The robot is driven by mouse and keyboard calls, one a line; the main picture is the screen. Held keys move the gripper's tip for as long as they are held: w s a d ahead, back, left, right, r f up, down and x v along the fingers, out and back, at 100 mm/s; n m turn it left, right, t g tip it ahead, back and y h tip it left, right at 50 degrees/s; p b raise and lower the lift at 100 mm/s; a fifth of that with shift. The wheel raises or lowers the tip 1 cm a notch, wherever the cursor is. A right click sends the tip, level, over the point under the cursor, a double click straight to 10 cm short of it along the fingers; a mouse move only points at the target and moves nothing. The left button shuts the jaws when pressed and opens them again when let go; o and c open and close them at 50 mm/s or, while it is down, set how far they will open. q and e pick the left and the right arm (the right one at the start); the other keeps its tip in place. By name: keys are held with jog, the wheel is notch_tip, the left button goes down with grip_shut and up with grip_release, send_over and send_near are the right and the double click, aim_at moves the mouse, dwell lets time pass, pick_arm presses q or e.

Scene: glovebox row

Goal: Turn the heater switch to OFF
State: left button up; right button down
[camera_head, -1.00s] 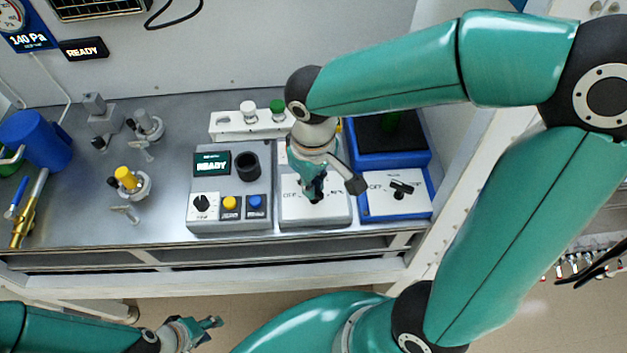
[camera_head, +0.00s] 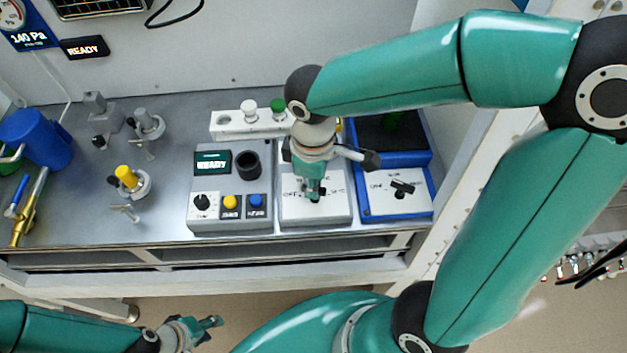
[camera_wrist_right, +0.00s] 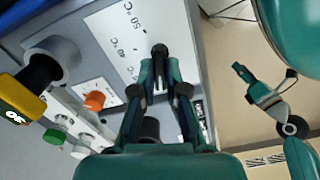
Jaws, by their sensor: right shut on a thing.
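The heater switch is a black knob (camera_wrist_right: 159,52) on a white-topped box with OFF, 40 °C and 50 °C marks. The box (camera_head: 335,215) stands at the front of the bench, right of centre in the head view. My right gripper (camera_head: 314,196) points down over it. In the right wrist view my right gripper (camera_wrist_right: 160,72) has its two fingers closed on either side of the knob. The fingers hide much of the knob, so I cannot tell which mark it points to. My left gripper (camera_head: 213,330) hangs low, off the bench's front edge, with its fingers apart and empty.
A grey unit (camera_head: 230,170) with a READY screen, a dial and yellow and blue buttons stands close on the left. A blue-edged box (camera_head: 395,215) with another black switch stands close on the right. A white rack (camera_head: 228,124) with capped vials is behind.

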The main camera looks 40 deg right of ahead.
jog(key=shift+n, duration=0.3)
jog(key=c, duration=1.2)
grip_release()
jog(key=shift+r, duration=0.1)
notch_tip(320, 180, up, 12)
